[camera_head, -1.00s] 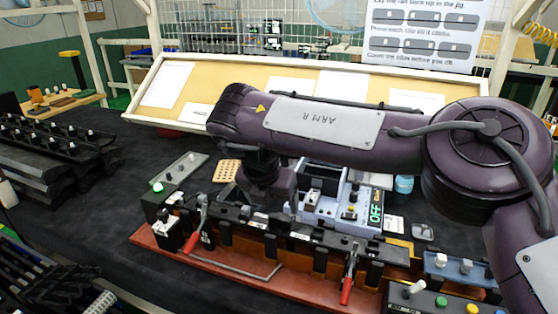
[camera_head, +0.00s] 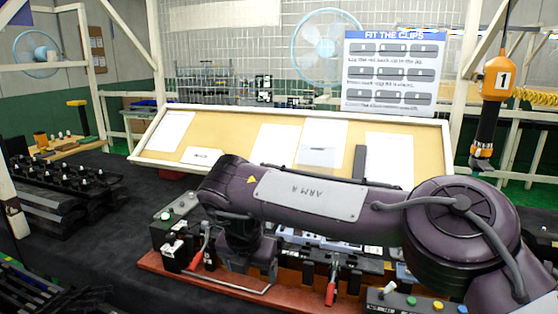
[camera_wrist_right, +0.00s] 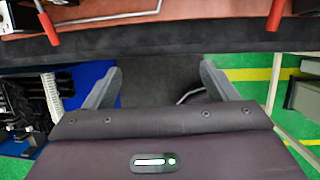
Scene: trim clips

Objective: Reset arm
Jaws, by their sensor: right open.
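My right arm (camera_head: 310,195) reaches in from the right across the black table, above the jig. Its wrist hangs down in front of the jig, and its fingers are hidden in the head view. In the right wrist view my right gripper (camera_wrist_right: 160,88) is open, with nothing between its two grey fingers. The fingers point past the table's front edge toward the dark floor. The red-based jig (camera_head: 215,278) carries black blocks and red-handled clamps (camera_head: 332,285). My left gripper is in neither view.
A control box with buttons (camera_head: 412,301) stands at the jig's right front. Black racks (camera_head: 60,195) stand on the left. A slanted board with papers (camera_head: 225,139) runs along the back. An orange hanging tool (camera_head: 498,82) is at the right. Green floor with yellow stripes shows in the wrist view.

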